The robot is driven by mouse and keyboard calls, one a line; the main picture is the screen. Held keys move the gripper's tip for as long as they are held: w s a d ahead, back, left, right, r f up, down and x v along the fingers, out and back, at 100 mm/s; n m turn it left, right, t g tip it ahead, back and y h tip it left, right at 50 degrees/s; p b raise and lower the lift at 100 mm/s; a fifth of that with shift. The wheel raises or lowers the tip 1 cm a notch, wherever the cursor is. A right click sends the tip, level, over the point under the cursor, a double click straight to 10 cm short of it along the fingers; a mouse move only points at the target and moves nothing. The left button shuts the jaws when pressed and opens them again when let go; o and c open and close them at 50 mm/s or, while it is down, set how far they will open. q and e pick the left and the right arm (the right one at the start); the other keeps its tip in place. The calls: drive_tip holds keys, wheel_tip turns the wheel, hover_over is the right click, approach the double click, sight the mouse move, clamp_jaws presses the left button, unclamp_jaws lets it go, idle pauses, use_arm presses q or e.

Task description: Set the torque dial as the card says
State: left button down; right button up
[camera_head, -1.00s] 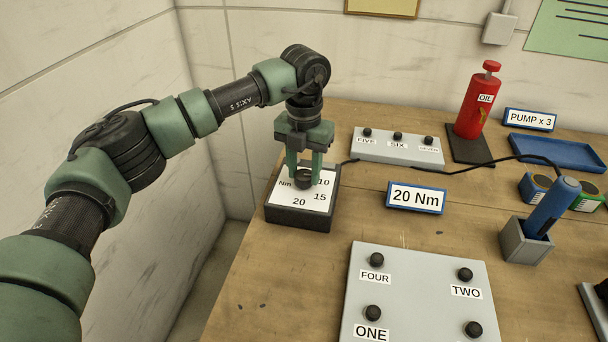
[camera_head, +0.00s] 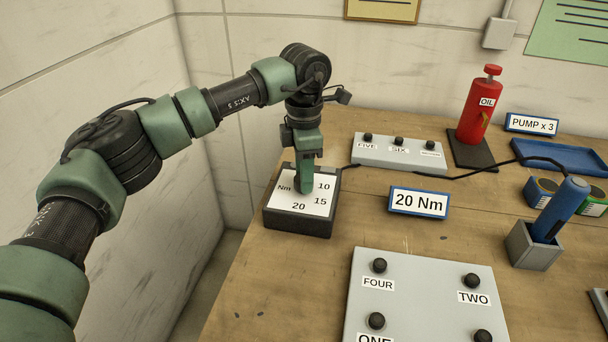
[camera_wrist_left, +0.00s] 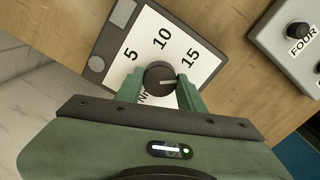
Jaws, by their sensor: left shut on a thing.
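The torque dial box (camera_head: 300,222) is dark with a white face marked Nm, 10, 15 and 20 at the table's left back. My left gripper (camera_head: 304,186) points down over it and is shut on the black dial knob (camera_wrist_left: 160,76). In the left wrist view the gripper's fingers (camera_wrist_left: 160,90) sit on both sides of the knob. The knob's pale line points right, toward the right finger, below the 15. The 5, 10 and 15 show there; the 20 is hidden. The blue-framed card (camera_head: 418,202) reads 20 Nm. My right gripper is not in view.
A grey panel (camera_head: 415,300) with black knobs labelled FOUR, TWO and ONE is in front. Behind are a grey strip (camera_head: 400,155) with knobs, a red OIL can (camera_head: 478,112) and a PUMP x 3 sign (camera_head: 531,124). A blue tool (camera_head: 562,208) stands in a grey holder. A cable crosses the table.

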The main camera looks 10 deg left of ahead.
use_arm(q)
drive_tip(key=m, duration=0.3)
drive_tip(key=shift+m, duration=2.3)
drive_tip(key=c, duration=0.9)
unclamp_jaws()
drive_tip(key=shift+r, duration=0.1)
wheel_tip(320, 180, up, 8)
drive_tip(key=shift+f+b, duration=0.15)
drive_tip(key=shift+b, duration=0.55)
